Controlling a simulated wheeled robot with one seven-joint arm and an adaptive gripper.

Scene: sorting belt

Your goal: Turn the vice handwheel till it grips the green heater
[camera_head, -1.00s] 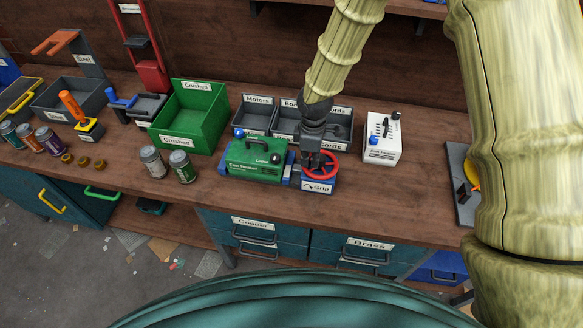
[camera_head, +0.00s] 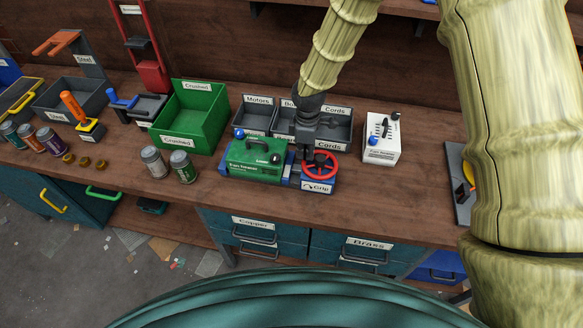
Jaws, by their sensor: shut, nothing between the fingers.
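The green heater (camera_head: 252,161) sits on the blue vice (camera_head: 288,174) on the workbench, with a black handle on top and a blue knob at its left. The vice's red handwheel (camera_head: 325,167) stands at its right end, above a block labelled "Grip" (camera_head: 318,187). My gripper (camera_head: 308,159) points down at the left part of the handwheel's rim. It is shut with nothing held. Whether its fingertips touch the rim, and whether the vice jaws press on the heater, I cannot tell.
Grey bins (camera_head: 257,119) stand behind the vice and a green bin (camera_head: 190,118) at the left. A white box (camera_head: 383,138) with a lever stands to the right. Two cans (camera_head: 183,167) stand left of the heater. Bare bench (camera_head: 380,190) lies to the right of the vice.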

